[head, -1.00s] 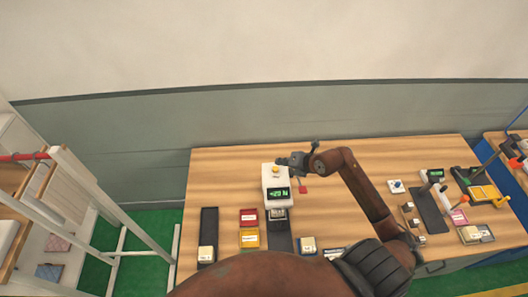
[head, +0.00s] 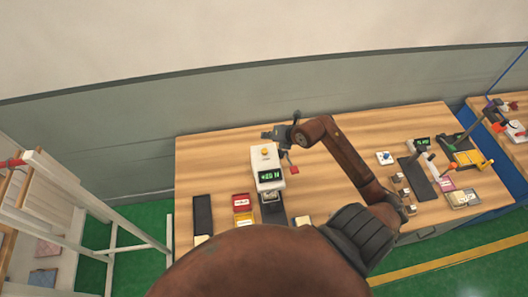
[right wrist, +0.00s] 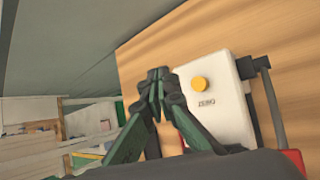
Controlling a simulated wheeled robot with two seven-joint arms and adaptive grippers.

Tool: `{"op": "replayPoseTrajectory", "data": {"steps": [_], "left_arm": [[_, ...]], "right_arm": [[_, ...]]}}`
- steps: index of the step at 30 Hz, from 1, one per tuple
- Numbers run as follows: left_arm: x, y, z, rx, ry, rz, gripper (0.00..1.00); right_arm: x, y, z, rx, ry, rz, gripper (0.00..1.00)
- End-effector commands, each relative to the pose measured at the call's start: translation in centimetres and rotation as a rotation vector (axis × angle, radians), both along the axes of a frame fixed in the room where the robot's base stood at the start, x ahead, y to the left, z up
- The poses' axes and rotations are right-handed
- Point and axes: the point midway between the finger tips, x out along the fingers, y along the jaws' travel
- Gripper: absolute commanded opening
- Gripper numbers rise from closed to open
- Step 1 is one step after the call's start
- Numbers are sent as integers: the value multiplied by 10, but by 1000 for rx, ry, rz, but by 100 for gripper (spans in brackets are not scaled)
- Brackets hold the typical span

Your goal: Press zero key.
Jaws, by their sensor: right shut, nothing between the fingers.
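A white instrument (head: 266,162) with a lit green display stands near the back of the wooden table. A round yellow key (head: 265,152) is on its top. In the right wrist view the yellow key (right wrist: 199,84) sits above the printed word ZERO on the white housing (right wrist: 222,112). My right gripper (head: 267,134) is just behind the key in the head view, apart from it. In the right wrist view its dark fingertips (right wrist: 157,73) are together and empty, left of the key. My left gripper is not in view.
A red lever part (head: 293,169) sits at the instrument's right side. Red and yellow trays (head: 242,201) and a dark strip (head: 202,214) lie in front. Small devices (head: 420,146) stand on the right. A white rack (head: 85,195) stands left. Bare table lies behind the instrument.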

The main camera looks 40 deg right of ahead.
Motion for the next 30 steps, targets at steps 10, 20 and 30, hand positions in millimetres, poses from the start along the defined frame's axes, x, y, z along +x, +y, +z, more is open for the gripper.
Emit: {"op": "replayPoseTrajectory", "data": {"steps": [10,20,30], "left_arm": [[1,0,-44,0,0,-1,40],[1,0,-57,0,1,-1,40],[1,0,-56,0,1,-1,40]], "right_arm": [[1,1,-53,1,1,2,0],[1,1,-74,0,0,2,0],[1,1,-74,0,-1,3,0]]}}
